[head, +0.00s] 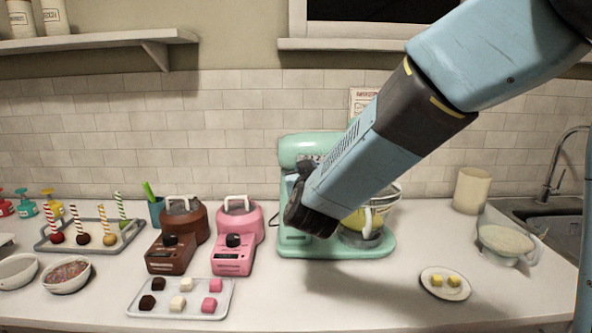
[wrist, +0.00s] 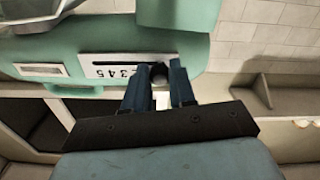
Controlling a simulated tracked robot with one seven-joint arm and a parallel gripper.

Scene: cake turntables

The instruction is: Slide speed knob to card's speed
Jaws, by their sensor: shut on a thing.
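The mint-green mixer (head: 300,150) stands on the counter, with a bowl (head: 375,215) on its right. My gripper (wrist: 159,80) has its two blue fingers on either side of the round dark speed knob (wrist: 159,71) and is shut on it. The white speed plate (wrist: 103,71) has a dark slot and several numerals; 3, 4 and 5 seem to show left of the knob. The exact setting under the knob is hidden. In the head view my arm covers the knob. A card (head: 360,98) hangs on the wall behind, partly covered by my arm; its speed is too small to read.
Brown (head: 178,250) and pink (head: 234,255) small machines stand left of the mixer, with a tray of sweets (head: 140,311) in front. A plate with yellow cubes (head: 427,287) lies to the right, near the sink (head: 545,230). The front middle counter is clear.

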